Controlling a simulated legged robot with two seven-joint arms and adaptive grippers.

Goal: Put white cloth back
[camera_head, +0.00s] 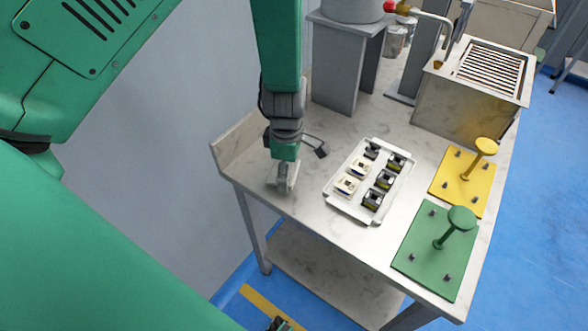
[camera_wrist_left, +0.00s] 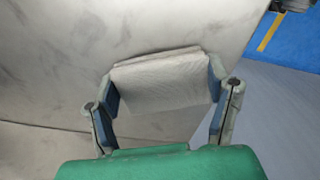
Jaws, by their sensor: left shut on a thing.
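My left gripper (camera_head: 286,183) reaches down to the left part of the metal table (camera_head: 320,224). In the left wrist view, the left gripper (camera_wrist_left: 164,92) is shut on a folded white cloth (camera_wrist_left: 160,80), which spans the space between its two blue-padded fingers. The cloth looks greyish white and is held close to the tabletop; whether it touches the surface I cannot tell. In the head view the cloth is small and mostly hidden by the gripper.
A white tray (camera_head: 332,190) with several small coil parts lies right of the left gripper. A green plate (camera_head: 418,251) and a yellow plate (camera_head: 452,186), each with a knobbed post, stand farther right. A grey stand (camera_head: 337,75) and a metal box with a grille (camera_head: 452,107) are behind.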

